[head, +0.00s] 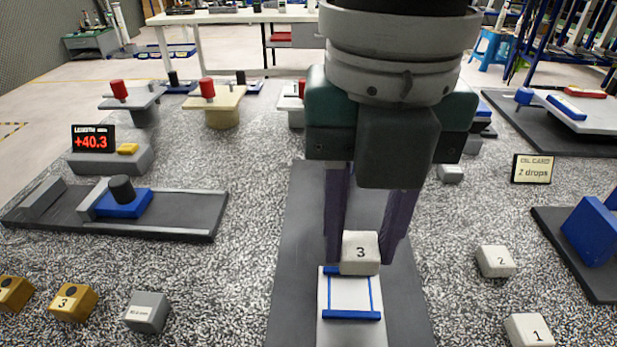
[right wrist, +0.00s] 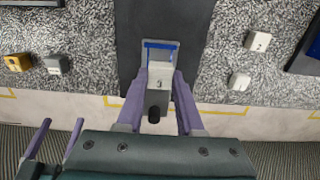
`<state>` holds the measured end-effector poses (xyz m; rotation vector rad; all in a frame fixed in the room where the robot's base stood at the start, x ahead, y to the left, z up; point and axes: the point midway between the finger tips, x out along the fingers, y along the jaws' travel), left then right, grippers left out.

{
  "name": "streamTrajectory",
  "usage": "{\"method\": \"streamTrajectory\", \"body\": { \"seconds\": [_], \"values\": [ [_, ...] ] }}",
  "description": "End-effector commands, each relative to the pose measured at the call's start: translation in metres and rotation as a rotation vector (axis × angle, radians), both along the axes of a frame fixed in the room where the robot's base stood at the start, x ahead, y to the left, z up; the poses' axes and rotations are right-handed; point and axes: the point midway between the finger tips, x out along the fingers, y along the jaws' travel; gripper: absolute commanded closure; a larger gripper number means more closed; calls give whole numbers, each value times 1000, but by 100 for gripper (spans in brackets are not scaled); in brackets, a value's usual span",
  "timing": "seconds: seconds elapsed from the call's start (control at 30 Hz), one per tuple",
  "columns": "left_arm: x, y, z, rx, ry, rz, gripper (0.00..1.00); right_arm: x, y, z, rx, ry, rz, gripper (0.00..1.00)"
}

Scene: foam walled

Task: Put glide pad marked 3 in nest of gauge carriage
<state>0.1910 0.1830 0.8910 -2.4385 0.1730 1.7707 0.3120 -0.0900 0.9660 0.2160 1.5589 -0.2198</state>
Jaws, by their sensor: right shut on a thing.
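My right gripper (head: 368,255) is shut on the off-white glide pad marked 3 (head: 361,254), its purple fingers on the pad's two sides. The pad also shows between the fingers in the right wrist view (right wrist: 159,84). The gauge carriage (head: 350,334) is a white block with a nest outlined by blue bars and thin blue lines. The pad overlaps the nest's far end in the head view; I cannot tell whether they touch. My left gripper (right wrist: 64,122) shows only in the right wrist view, at lower left, fingers apart and empty.
Pad 2 (head: 495,262) and pad 1 (head: 529,330) lie to the right. Orange blocks (head: 73,302) and a grey block (head: 147,312) lie at left. A dark rail with a blue slider (head: 122,205) and a +40.3 display (head: 93,138) stand behind them.

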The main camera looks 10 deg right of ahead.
Motion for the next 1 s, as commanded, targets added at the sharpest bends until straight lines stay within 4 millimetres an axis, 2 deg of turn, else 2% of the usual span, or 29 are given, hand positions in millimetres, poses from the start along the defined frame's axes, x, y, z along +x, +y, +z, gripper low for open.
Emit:
{"method": "streamTrajectory", "body": {
  "seconds": [0.17,0.4,0.77,0.8,1.0],
  "values": [
    [0,-1,-3,-2,0,1,0,0,0,-14,0,1,-1,100],
    [0,-1,-11,-2,0,1,0,0,0,-49,0,1,-2,100],
    [0,0,-11,0,1,0,0,0,0,-53,0,0,0,100],
    [0,0,-11,1,1,-1,0,0,0,-54,0,-1,0,63],
    [-1,2,-11,6,1,-3,0,0,0,-53,1,-1,0,40]
  ]
}}
